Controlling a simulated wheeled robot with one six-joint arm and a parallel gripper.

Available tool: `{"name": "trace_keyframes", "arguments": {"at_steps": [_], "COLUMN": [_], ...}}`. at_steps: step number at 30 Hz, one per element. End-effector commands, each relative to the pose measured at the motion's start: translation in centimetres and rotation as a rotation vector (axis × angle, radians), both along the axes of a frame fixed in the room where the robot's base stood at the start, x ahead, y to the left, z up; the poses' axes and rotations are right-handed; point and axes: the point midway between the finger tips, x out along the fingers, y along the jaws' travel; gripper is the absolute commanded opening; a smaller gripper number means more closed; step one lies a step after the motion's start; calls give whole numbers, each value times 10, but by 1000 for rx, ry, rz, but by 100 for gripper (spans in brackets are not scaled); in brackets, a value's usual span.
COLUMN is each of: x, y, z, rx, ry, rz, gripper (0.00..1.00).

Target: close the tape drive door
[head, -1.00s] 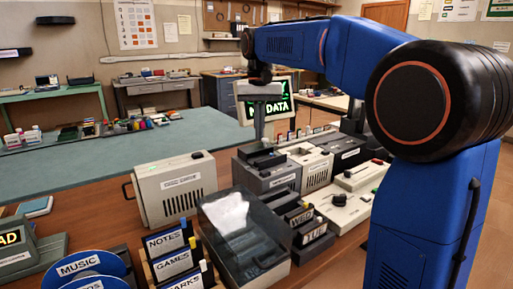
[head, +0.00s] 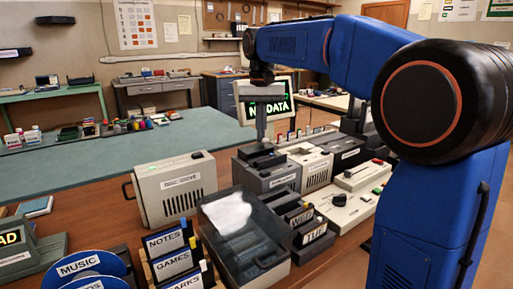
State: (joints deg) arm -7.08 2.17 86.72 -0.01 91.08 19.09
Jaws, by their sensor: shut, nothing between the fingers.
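My gripper (head: 261,139) points down, its fingers together and empty, at the top of a dark grey box-shaped unit (head: 268,180) in the middle of the bench. This unit may be the tape drive; its front label is too small to read. A black part (head: 262,157) stands up on top of it, possibly its door, just below my fingertips. I cannot tell whether the fingertips touch it. How far the door is open is also unclear.
A pale drive box (head: 175,190) with a side handle stands at the left. A clear-lidded case (head: 240,240) is in front of the grey unit. A pale vented box (head: 313,166) stands close at its right. A lit screen (head: 270,108) is behind my gripper.

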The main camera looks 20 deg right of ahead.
Motion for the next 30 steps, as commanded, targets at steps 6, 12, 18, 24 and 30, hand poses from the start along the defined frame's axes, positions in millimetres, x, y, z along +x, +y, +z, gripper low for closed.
{"name": "trace_keyframes", "arguments": {"at_steps": [6, 12, 18, 24, 30], "x": [-4, -7, -10, -13, -16], "y": [-1, -2, -3, -4, -5], "z": [0, 0, 0, 0, 0], "rx": [0, 0, 0, 0, 0], "ry": [1, 1, 0, 0, 0], "rz": [0, 0, 0, 0, 0], "gripper": [0, 0, 0, 0, 0]}}
